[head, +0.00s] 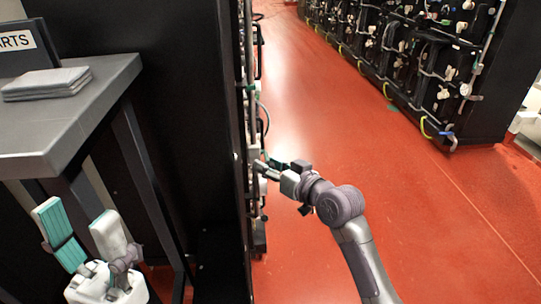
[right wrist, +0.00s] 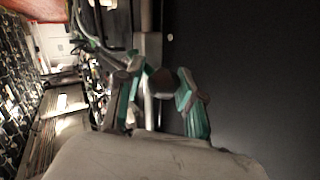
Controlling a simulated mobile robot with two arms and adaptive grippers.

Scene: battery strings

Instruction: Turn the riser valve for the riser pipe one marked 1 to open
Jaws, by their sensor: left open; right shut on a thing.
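My right gripper (head: 264,168) reaches the edge of the black rack at the centre of the head view. In the right wrist view its green-padded fingers are shut on a small dark rounded part (right wrist: 160,82), seemingly the riser valve's handle. A grey vertical pipe (right wrist: 147,18) runs just behind it, likely the riser pipe. I cannot read any number 1, and the valve's angle is unclear. In the head view the gripper hides the valve. My left gripper (head: 86,240) is open and empty at the lower left, its teal-padded fingers apart.
A grey table (head: 110,80) with a folded cloth (head: 46,83) and a sign (head: 18,40) stands at the left. The black rack (head: 190,120) stands beside it. Another rack (head: 420,60) lines the far right. The red floor (head: 330,110) between the racks is clear.

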